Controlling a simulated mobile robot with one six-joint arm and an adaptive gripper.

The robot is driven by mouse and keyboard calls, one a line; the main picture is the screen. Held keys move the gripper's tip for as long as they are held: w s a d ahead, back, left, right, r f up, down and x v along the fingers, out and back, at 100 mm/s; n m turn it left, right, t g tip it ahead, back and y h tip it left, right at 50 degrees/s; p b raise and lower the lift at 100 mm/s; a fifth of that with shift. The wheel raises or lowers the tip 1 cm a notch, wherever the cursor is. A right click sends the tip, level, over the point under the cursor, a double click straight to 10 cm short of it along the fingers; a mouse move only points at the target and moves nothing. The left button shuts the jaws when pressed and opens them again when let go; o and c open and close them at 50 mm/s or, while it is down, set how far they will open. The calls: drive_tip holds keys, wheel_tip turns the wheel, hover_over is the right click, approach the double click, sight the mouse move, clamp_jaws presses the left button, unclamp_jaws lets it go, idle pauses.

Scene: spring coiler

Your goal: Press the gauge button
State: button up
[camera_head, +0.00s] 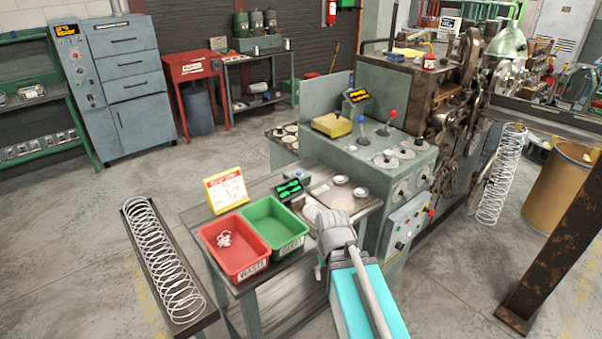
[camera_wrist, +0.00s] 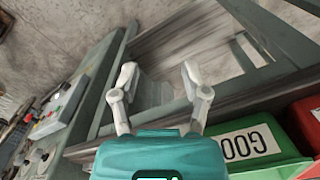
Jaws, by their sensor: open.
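A small dark gauge unit with a lit green display (camera_head: 290,188) stands on the bench behind the green bin in the head view. In the head view my arm reaches in from the lower right to the bench's front edge. My grey wrist is right of the green bin and nearer the camera than the gauge. The fingers are not clear there.
A red WASTE bin (camera_head: 233,249) holding a small pale tangle and a green GOOD bin (camera_head: 274,224) sit on the bench. The green bin's label shows in the wrist view (camera_wrist: 246,143). A yellow-red sign (camera_head: 226,190) stands behind. The coiler's control cabinet (camera_head: 400,180) rises at right.

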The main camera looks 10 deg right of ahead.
clamp_jaws()
drive_tip(key=shift+d, duration=0.1)
idle(1.1)
